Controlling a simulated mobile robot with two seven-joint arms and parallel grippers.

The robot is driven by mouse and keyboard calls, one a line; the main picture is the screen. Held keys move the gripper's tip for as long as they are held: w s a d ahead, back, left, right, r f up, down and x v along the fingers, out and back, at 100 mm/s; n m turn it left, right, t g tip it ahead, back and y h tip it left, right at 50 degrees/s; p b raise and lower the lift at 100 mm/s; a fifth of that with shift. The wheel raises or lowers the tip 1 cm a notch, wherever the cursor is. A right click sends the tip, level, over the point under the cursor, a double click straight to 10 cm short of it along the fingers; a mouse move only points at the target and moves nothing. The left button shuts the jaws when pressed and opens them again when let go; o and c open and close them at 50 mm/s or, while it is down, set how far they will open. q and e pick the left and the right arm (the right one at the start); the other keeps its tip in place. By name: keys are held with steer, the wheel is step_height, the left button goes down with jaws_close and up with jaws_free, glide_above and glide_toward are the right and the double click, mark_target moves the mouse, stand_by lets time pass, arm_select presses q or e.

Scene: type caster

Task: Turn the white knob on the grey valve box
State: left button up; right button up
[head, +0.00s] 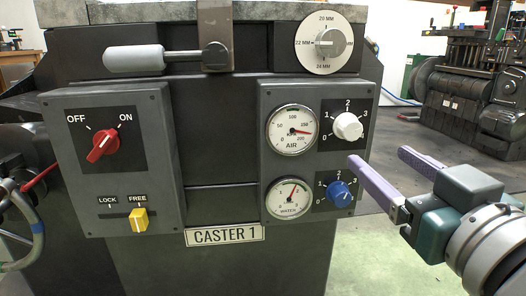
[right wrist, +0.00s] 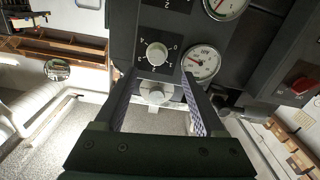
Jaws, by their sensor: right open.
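My right gripper (head: 377,156) is open and empty. Its lilac fingers point toward the box from the lower right in the head view, with no visible contact with the knob. In the right wrist view, the picture is turned over and the white knob (right wrist: 157,54) lies just beyond the fingertips (right wrist: 158,82), roughly centred between them. My left gripper is not in view.
The blue knob (head: 340,193) and WATER gauge (head: 287,199) sit below. A silver dial (head: 328,43) is above. The left box (head: 112,160) has a red switch (head: 103,145) and yellow slider (head: 139,219). A grey-handled lever (head: 134,58) crosses the top.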

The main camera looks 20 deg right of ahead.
mark_target(353, 133)
steer(key=x, duration=0.9)
steer(key=shift+w+d+r+b, duration=0.1)
steer(key=shift+d+b, duration=0.2)
steer(key=shift+d, duration=0.1)
jaws_close()
